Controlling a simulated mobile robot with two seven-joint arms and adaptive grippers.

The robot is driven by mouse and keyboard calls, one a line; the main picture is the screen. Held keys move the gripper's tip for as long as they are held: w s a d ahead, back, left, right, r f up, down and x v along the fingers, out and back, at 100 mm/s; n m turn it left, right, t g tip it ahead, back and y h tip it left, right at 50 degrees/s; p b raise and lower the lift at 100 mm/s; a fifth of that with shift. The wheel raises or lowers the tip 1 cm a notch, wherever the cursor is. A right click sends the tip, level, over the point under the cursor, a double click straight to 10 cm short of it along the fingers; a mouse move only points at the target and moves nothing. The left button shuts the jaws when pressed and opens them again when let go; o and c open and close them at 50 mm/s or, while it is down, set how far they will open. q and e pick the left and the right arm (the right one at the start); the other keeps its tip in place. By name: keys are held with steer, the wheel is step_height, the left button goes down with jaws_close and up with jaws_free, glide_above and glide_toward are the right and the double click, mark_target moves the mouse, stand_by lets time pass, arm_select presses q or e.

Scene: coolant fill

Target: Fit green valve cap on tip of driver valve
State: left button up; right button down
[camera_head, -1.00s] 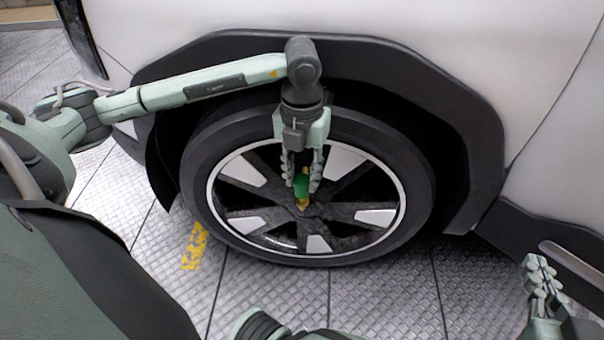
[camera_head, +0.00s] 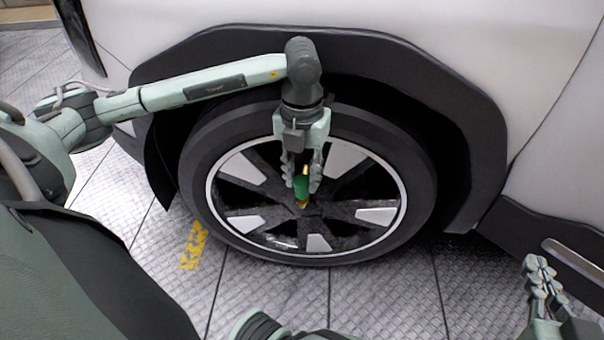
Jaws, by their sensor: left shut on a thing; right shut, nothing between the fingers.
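My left gripper (camera_head: 302,184) points down in front of the wheel and is shut on the green valve cap (camera_head: 301,188). A yellow, brass-like piece shows just above the cap between the fingers. The brass-coloured driver valve (camera_head: 303,204) shows right below the cap, near the wheel's centre. The cap lines up closely with the valve tip; I cannot tell whether they touch or how far the cap sits over it. My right gripper (camera_head: 541,272) is shut and empty at the lower right, apart from the wheel.
The wheel (camera_head: 232,222) with its dark tyre sits under the black wheel arch (camera_head: 440,85) of a white vehicle (camera_head: 420,30). A yellow floor marking (camera_head: 195,246) lies at the lower left. The tiled floor (camera_head: 385,305) in front of the wheel is clear.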

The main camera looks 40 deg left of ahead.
arm_select(q)
steer(key=shift+f, duration=0.15)
steer(key=o, duration=0.8)
steer(key=shift+s+f, duration=0.1)
steer(key=shift+o, duration=0.2)
